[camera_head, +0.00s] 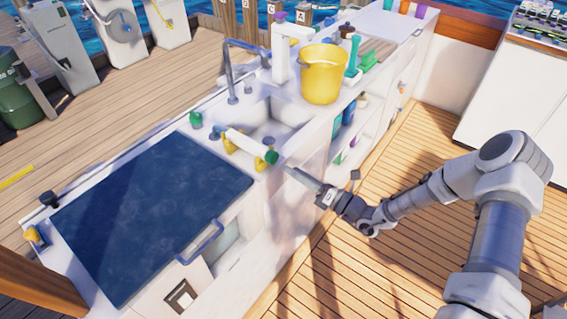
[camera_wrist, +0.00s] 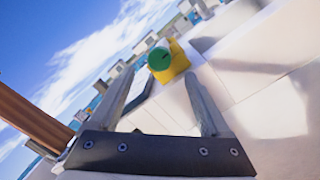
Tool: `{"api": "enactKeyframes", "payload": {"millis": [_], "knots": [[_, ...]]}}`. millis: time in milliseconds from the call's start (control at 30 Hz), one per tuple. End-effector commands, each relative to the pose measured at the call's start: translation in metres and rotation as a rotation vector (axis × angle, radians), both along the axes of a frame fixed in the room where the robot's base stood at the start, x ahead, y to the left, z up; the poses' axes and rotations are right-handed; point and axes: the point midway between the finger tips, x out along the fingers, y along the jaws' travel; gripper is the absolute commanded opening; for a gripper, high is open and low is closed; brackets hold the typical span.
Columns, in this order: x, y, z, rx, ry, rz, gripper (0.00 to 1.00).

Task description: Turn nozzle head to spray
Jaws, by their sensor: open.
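A white cylindrical nozzle (camera_head: 243,143) with a green round end (camera_head: 271,157) lies at the front edge of the sink, with yellow parts around it. In the wrist view the green round end (camera_wrist: 159,59) faces me, with a yellow part (camera_wrist: 178,58) behind it. My gripper (camera_head: 293,174) is just right of and slightly below the green end in the head view. In the wrist view my gripper (camera_wrist: 160,74) is open and empty, its fingers pointing toward the green end, which shows just beyond and between the tips. I cannot tell the exact gap.
A sink with a tap (camera_head: 231,75) lies behind the nozzle. A yellow bucket (camera_head: 322,75) stands on the counter. Wooden deck (camera_head: 340,260) is open at right.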

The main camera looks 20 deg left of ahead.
Motion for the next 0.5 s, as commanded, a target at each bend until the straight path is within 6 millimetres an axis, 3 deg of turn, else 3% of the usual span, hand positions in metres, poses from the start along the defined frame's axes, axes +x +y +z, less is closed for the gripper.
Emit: {"api": "enactKeyframes", "payload": {"millis": [300,500], "knots": [[-0.028,-0.07,-0.008,-0.002,0.0,-0.003,0.81],[-0.039,-0.095,-0.011,0.0,-0.001,-0.002,0.81]]}}
